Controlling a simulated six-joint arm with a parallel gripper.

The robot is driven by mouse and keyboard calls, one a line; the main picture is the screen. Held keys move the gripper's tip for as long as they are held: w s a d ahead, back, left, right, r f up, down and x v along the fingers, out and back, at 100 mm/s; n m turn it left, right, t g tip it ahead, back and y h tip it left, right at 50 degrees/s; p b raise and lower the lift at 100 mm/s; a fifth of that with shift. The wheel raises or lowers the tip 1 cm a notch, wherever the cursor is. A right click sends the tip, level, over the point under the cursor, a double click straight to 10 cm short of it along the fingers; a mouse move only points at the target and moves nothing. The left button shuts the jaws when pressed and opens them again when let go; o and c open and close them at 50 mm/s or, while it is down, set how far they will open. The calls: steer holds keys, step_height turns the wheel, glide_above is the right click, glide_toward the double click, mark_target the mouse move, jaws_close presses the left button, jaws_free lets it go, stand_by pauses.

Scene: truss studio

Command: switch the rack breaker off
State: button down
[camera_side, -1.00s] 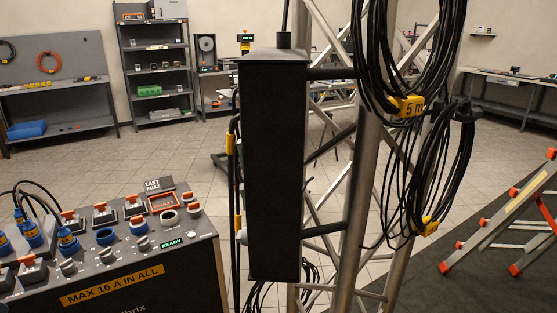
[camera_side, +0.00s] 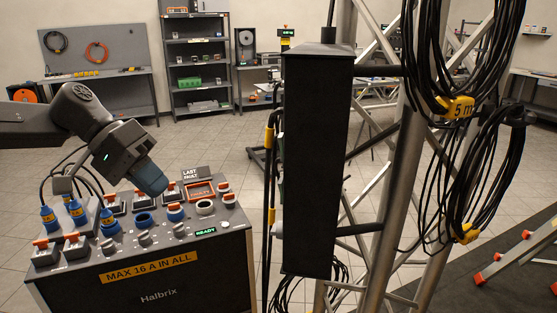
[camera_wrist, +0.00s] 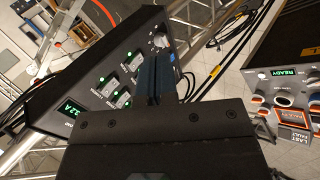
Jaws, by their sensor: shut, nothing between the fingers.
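My gripper (camera_side: 148,174) is shut and empty in the side view. The fingers appear apart from this panel. The Halbrix box has several orange-topped switches (camera_side: 75,242) and a lit READY display (camera_side: 205,231). I cannot read which switch is the rack breaker.
A tall black box (camera_side: 318,165) is fixed to a metal truss (camera_side: 396,185) with coiled black cables (camera_side: 478,175), right of the Halbrix box. Blue plugs (camera_side: 48,218) with cables stand at the Halbrix box's left.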

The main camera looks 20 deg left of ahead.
steer(key=w+f+h, duration=0.2)
steer(key=w+h, duration=0.1)
steer(key=w, duration=0.4)
steer(key=w+a+f+t+h, duration=0.1)
steer(key=w+h, duration=0.3)
steer(key=w, duration=0.4)
steer(key=w+a+f+n+h, duration=0.1)
steer(key=w+f+h, duration=0.2)
steer(key=w, duration=0.4)
steer(key=shift+w+f+t+h, duration=0.4)
steer(key=shift+f, duration=0.05)
steer(key=shift+d, duration=0.15)
steer(key=x, duration=1.4)
steer(key=shift+d, duration=0.2)
steer(key=shift+a, duration=0.1)
